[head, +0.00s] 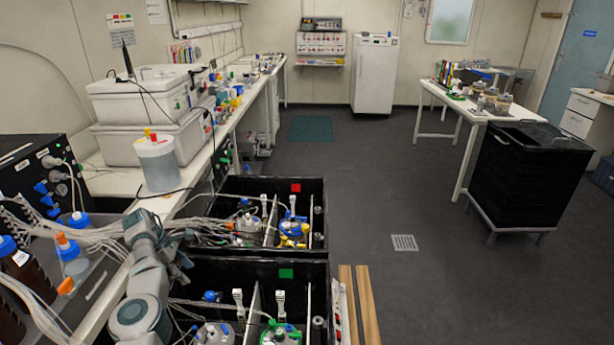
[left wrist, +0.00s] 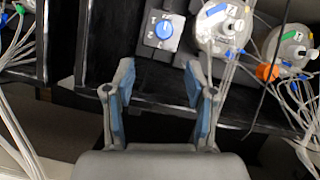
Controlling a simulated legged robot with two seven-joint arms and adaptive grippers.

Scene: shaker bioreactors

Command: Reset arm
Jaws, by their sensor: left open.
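My left arm rises at the lower left of the head view, grey and bent, with my left gripper (head: 182,266) at the left edge of the black shaker boxes. In the left wrist view my left gripper (left wrist: 160,85) is open, its two blue-padded fingers spread wide with nothing between them. A small dark box with a blue knob (left wrist: 164,28) lies just beyond the fingertips, apart from them. Lidded vessels with coloured tape (left wrist: 222,32) stand to its right. My right gripper is in neither view.
The black box with a red square (head: 296,188) and the one with a green square (head: 286,273) hold vessels and tubing. Loose tubes (head: 100,237) and bottles (head: 72,258) crowd the bench at left. The floor (head: 440,270) on the right is clear up to a black cart (head: 525,180).

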